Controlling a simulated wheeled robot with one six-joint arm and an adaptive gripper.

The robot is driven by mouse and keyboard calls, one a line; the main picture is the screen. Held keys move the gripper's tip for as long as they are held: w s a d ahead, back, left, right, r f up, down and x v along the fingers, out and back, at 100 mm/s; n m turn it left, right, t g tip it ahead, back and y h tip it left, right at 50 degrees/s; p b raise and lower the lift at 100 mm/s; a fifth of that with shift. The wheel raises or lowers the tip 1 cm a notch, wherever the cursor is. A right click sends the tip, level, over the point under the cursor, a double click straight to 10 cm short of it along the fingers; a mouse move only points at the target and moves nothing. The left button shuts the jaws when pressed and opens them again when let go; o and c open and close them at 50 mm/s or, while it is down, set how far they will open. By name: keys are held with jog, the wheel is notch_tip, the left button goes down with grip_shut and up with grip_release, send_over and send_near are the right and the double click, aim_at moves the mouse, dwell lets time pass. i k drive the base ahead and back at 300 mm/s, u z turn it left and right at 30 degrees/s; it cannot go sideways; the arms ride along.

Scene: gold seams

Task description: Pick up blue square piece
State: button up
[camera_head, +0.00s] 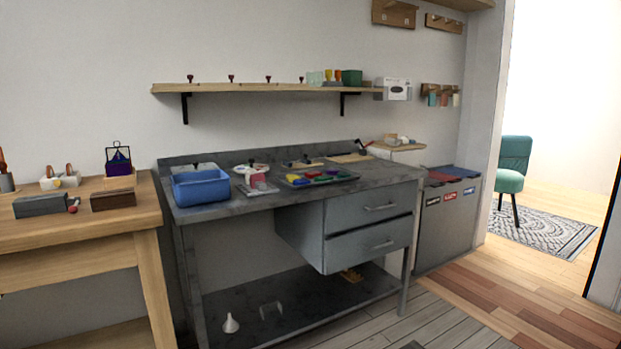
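A dark flat tray (350,178) lies on the grey metal workbench, right of the middle of its top. It holds several small coloured pieces, among them a yellow piece (300,182) at its left end and red and green ones further right. A blue square piece cannot be told apart with certainty at this size; some blue or purple shows among the tray's pieces. My gripper is not in view, so its state and hold cannot be seen.
The grey workbench (385,182) also bears a blue tub (200,187) at its left and small items behind the tray. Two drawers (370,240) sit under its right side. A wooden table (75,221) stands at left. A wall shelf (260,87) hangs above. Floor is clear at right.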

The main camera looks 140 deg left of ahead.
aim_at(297, 182)
jog(key=u, duration=4.35)
